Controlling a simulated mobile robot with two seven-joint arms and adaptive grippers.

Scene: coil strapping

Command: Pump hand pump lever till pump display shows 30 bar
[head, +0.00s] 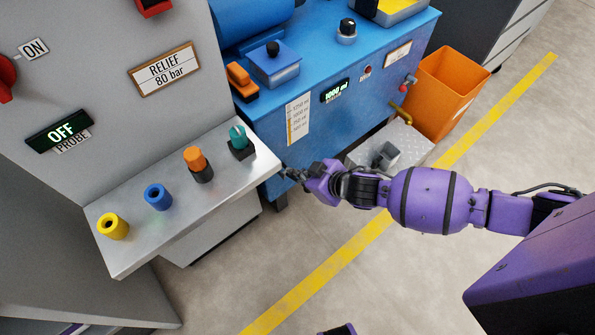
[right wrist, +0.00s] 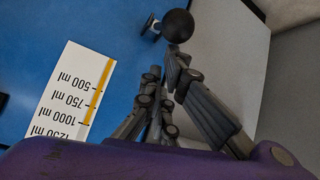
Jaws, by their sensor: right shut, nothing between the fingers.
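A round black ball knob (right wrist: 177,25) shows in the right wrist view, close beyond my right fingertips. I cannot tell whether it is the end of the hand pump lever. My right gripper (head: 286,173) is shut and empty at the front of the blue unit (head: 330,150), beside the steel shelf's right end. Its fingers also show in the right wrist view (right wrist: 163,75), with one finger seeming to overlap the knob; contact is unclear. I see no bar reading on a pump display. My left gripper is out of view.
A steel shelf (head: 135,250) holds yellow, blue, orange and green fittings. The grey panel above carries an OFF display (head: 60,130) and a RELIEF 80 bar label (head: 164,69). An orange bin (head: 440,95) stands right of the blue unit. Floor in front is open.

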